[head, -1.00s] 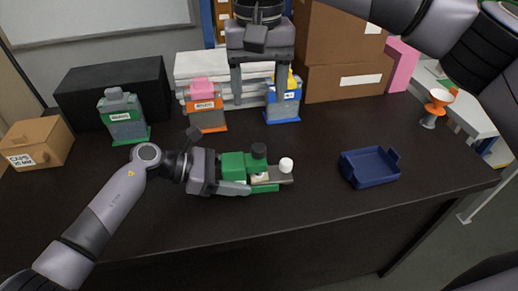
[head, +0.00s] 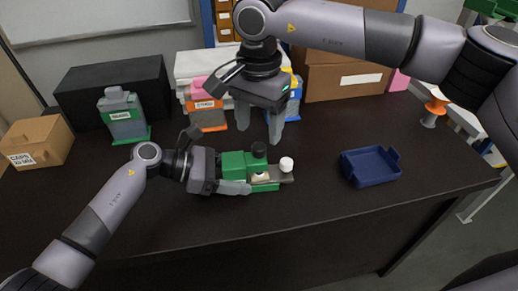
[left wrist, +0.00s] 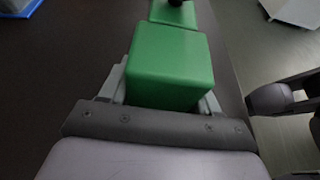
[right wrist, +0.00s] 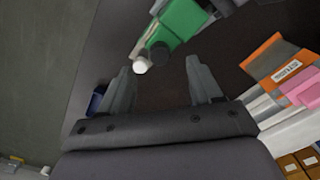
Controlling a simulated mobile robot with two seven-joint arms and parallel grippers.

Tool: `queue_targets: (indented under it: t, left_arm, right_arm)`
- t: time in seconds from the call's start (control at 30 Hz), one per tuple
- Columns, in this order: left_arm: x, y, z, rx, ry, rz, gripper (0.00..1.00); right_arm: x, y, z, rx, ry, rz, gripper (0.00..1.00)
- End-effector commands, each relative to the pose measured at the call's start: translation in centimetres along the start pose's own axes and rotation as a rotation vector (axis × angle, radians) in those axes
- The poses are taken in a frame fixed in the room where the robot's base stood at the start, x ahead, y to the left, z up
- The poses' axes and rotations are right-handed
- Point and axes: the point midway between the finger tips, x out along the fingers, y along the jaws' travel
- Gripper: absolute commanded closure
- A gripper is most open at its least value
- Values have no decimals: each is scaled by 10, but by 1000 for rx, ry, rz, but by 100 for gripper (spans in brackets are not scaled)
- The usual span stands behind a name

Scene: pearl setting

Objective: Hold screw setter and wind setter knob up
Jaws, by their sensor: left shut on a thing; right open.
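The green screw setter (head: 233,165) lies on the dark table near its front middle. It has a black knob (head: 259,150) on top and a white ball-shaped knob (head: 287,164) at its right end. My left gripper (head: 236,187) is shut on the setter's green body, which also shows between its fingers in the left wrist view (left wrist: 170,70). My right gripper (head: 259,130) is open and empty, fingers pointing down, just above and behind the black knob. In the right wrist view the black knob (right wrist: 158,54) and white knob (right wrist: 141,66) lie beyond its fingertips.
A blue tray (head: 369,167) stands to the right. A small carton (head: 37,143) sits at far left. The table front is clear.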

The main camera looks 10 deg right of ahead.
Motion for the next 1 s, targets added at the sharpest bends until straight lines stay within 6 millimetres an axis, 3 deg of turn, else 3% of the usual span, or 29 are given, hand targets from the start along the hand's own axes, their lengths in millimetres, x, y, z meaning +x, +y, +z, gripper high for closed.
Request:
queue_targets:
  t: [0.33, 0.77, 0.87, 0.93, 1.0]
  left_arm:
    - [0, 0, 1, 1, -1, 0, 77]
    - [0, 0, 1, 1, -1, 0, 77]
    - [0, 0, 1, 1, -1, 0, 77]
    - [0, 0, 1, 1, -1, 0, 77]
    - [0, 0, 1, 1, -1, 0, 77]
  right_arm:
    - [42, 0, 0, -1, -1, 2, 36]
    - [50, 0, 0, -2, 1, 0, 36]
    - [50, 0, 0, -2, 1, 0, 62]
    - [50, 0, 0, -2, 1, 0, 85]
    - [50, 0, 0, -2, 1, 0, 88]
